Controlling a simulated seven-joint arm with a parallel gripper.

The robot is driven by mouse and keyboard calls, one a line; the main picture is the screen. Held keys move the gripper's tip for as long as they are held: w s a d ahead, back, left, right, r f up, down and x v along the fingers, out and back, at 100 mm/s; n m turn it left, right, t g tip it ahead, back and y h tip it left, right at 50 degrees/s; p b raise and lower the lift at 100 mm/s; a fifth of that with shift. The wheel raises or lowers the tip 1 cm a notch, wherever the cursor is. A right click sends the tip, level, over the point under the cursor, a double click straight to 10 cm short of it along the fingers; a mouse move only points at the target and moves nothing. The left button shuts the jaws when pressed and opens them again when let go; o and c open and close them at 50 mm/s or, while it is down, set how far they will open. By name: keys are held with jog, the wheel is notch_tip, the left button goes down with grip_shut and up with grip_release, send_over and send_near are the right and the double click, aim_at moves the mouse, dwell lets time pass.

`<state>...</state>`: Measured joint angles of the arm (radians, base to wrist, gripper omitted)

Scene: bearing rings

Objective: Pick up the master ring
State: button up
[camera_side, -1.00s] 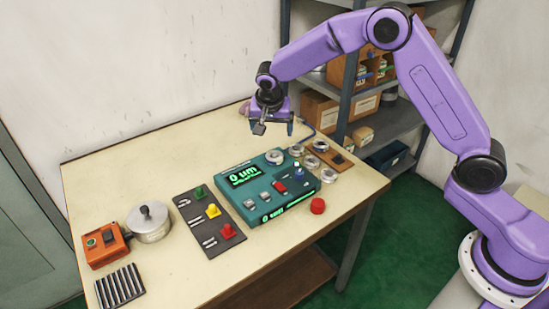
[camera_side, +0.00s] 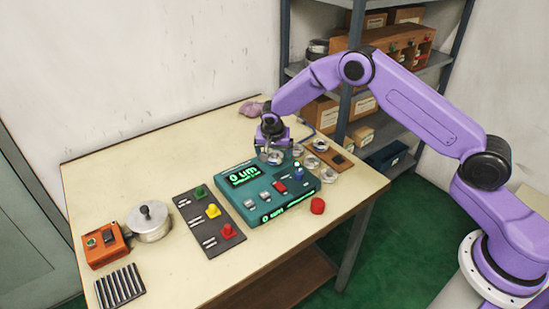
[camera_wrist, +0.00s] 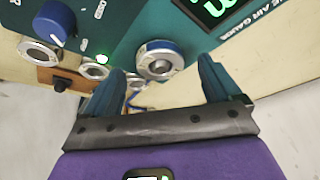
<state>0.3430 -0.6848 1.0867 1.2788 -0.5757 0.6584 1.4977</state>
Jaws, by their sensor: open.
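A steel ring with a blue band (camera_wrist: 159,60) sits on the corner of the teal air gauge (camera_side: 240,208). No label marks it as the master ring. In the wrist view my gripper (camera_wrist: 160,76) is open, one finger to each side of this ring and a little short of it, with nothing held. In the side view my gripper (camera_side: 271,152) is low over the gauge's back corner and hides most of that ring. Plain steel rings stand beside the gauge, among them one at the front (camera_side: 329,176) and one at the back (camera_side: 298,150).
A wooden block (camera_side: 335,157) with a ring and a dark piece lies behind the rings. A blue knob (camera_wrist: 54,22) stands up from the gauge.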

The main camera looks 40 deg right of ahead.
jog(key=shift+x, duration=0.8)
